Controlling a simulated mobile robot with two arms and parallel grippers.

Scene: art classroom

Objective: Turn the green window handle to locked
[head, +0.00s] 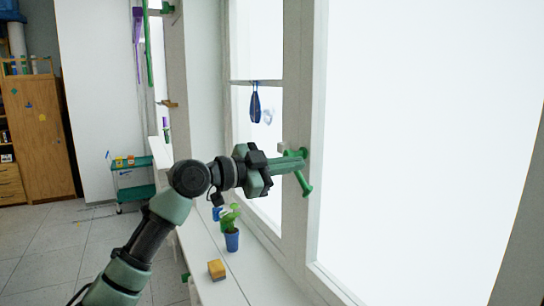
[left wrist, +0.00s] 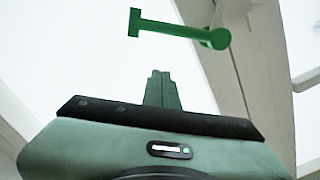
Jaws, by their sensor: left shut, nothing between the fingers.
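The green window handle (head: 302,181) is on the light window frame. In the head view its lever slants down and slightly right, ending in a wider tip. In the left wrist view the handle (left wrist: 175,29) lies across the top, its round pivot end at the right on the frame. My left gripper (head: 297,161) reaches in from the left, its shut fingers overlapping the handle's upper part in the head view. In the left wrist view the shut fingers (left wrist: 159,76) stand below the lever with a visible gap, nothing between them. My right gripper is out of view.
A white sill (head: 215,262) runs under the window. On it are a plant in a blue pot (head: 232,240) and a yellow-brown block (head: 216,269). A dark blue item (head: 255,105) hangs at the window. A teal cart (head: 135,190) and wooden cabinet (head: 45,130) stand farther left.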

